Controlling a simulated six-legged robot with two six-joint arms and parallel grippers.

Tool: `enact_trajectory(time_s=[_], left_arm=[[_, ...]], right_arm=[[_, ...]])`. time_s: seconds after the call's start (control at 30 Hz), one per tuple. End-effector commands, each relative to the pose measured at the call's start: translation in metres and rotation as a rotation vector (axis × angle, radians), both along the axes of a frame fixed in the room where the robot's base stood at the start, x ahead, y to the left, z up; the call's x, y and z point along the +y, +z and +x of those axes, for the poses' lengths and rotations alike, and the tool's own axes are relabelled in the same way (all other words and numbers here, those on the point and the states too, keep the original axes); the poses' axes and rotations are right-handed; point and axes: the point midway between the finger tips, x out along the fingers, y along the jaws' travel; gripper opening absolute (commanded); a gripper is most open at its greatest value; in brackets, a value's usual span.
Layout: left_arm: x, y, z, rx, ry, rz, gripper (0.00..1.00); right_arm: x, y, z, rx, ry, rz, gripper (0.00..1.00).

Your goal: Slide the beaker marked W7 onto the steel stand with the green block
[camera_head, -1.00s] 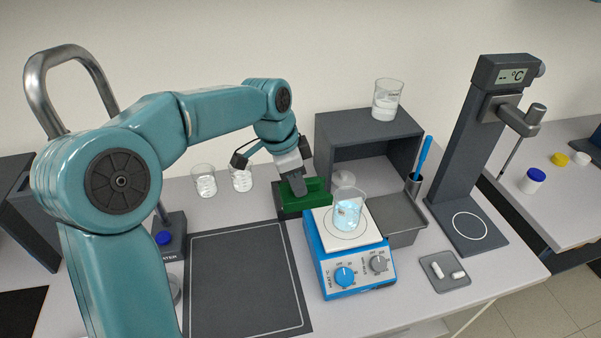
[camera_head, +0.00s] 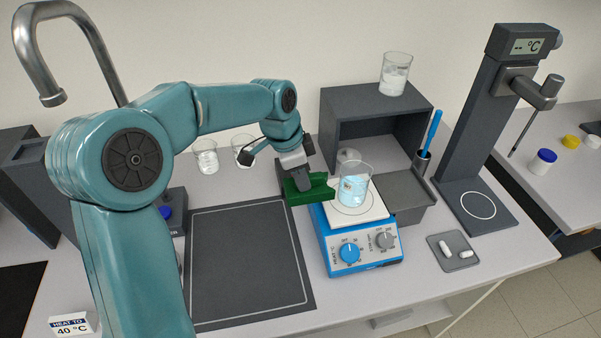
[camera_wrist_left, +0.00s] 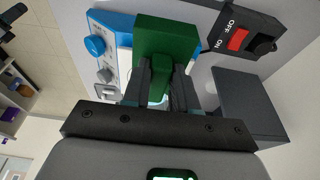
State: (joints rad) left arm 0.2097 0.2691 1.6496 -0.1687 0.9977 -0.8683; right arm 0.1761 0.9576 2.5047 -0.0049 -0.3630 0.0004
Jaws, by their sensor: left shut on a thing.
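A glass beaker (camera_head: 354,187) with light blue liquid stands upright on the white top of the blue hotplate (camera_head: 362,245); its mark is too small to read. A low grey platform (camera_head: 405,192), which looks like the steel stand, adjoins the hotplate's right side. My left gripper (camera_head: 302,184) is shut on the green block (camera_head: 312,193), left of the beaker at the plate's left edge. The block's right end is close to the beaker; I cannot tell whether they touch. In the left wrist view the block (camera_wrist_left: 165,40) sits between the fingers and hides most of the beaker.
Two glass beakers (camera_head: 205,157) stand behind my left arm. A dark shelf (camera_head: 375,98) carries another beaker (camera_head: 396,75). A thermometer stand (camera_head: 480,130) rises at right, with a small tray (camera_head: 453,250) in front. The dark mat (camera_head: 245,265) is clear.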

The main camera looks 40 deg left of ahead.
Motion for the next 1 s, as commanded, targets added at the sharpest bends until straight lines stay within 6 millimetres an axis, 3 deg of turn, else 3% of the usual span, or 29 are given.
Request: enact_trajectory(time_s=[0.6, 0.7, 1.0], left_arm=[[0.000, -0.046, 0.000, 0.000, 0.000, 0.000, 0.00], [-0.006, -0.041, 0.006, 0.000, -0.002, 0.000, 0.00], [-0.005, -0.042, 0.006, 0.000, 0.000, 0.000, 0.00]], right_arm=[[0.000, -0.037, 0.000, 0.000, 0.000, 0.000, 0.43], [0.000, -0.029, 0.000, 0.000, 0.000, 0.000, 0.43], [0.000, -0.030, 0.000, 0.000, 0.000, 0.000, 0.43]])
